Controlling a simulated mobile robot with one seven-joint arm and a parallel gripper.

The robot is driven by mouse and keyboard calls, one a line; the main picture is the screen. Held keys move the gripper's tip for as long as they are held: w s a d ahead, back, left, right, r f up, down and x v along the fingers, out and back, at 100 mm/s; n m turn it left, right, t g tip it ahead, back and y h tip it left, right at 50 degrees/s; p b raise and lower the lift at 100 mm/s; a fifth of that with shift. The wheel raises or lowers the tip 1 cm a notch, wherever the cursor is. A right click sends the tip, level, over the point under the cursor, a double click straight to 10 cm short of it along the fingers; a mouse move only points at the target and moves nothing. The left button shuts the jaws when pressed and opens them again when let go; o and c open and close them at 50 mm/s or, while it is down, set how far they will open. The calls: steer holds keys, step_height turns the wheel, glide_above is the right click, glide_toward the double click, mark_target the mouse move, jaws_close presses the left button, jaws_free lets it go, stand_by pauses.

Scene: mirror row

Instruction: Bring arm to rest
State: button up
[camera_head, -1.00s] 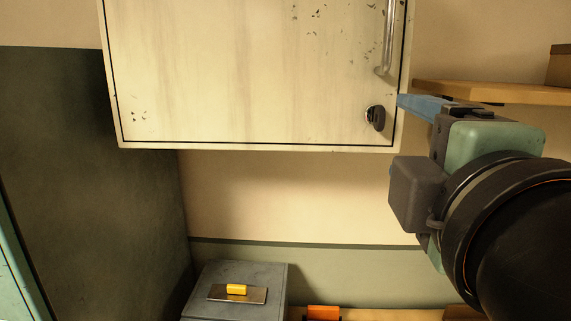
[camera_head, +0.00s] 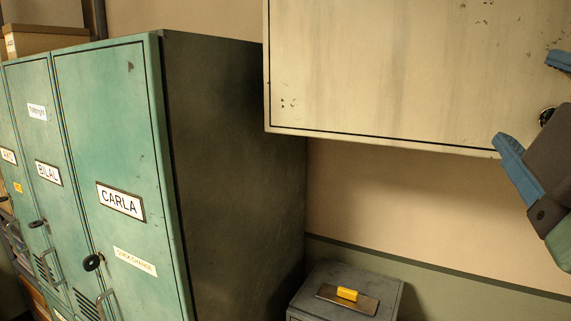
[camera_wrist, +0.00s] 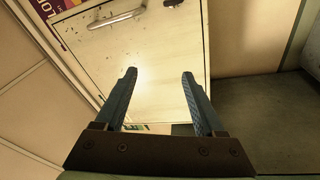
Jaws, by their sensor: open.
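My gripper (camera_head: 523,98) is at the right edge of the head view, partly cut off, with its two blue fingers well apart. The wrist view shows the gripper (camera_wrist: 158,76) open, with nothing between the fingers. Past the fingertips is the cream wall cabinet (camera_head: 395,75), whose door (camera_wrist: 155,60) looks closed. Its metal handle (camera_wrist: 130,17) shows at the top of the wrist view. Its dark round knob (camera_head: 546,116) shows beside my gripper in the head view. I cannot tell the exact gap between fingers and door.
Teal lockers (camera_head: 110,130) with name labels, one reading CARLA, stand at left. A grey box (camera_head: 330,284) below the cabinet carries a metal plate (camera_head: 362,304) with a yellow block (camera_head: 347,294). A cardboard box (camera_head: 45,39) sits on top of the lockers. Bare wall lies below the cabinet.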

steer(key=a+r+m+t+y, duration=0.2)
steer(key=a+m+t+y, duration=0.2)
steer(key=a, duration=0.5)
steer(key=w+a+r+m+t+y, duration=0.1)
steer(key=a+r+m+t+y, duration=0.1)
steer(key=a, duration=0.8)
steer(key=m+t+y, duration=0.1)
steer(key=m+t, duration=0.1)
steer(key=m, duration=0.1)
steer(key=shift+w+a+t+y, duration=0.15)
steer(key=shift+a+t+y, duration=0.05)
steer(key=shift+t+y, duration=0.2)
steer(key=shift+r, duration=0.1)
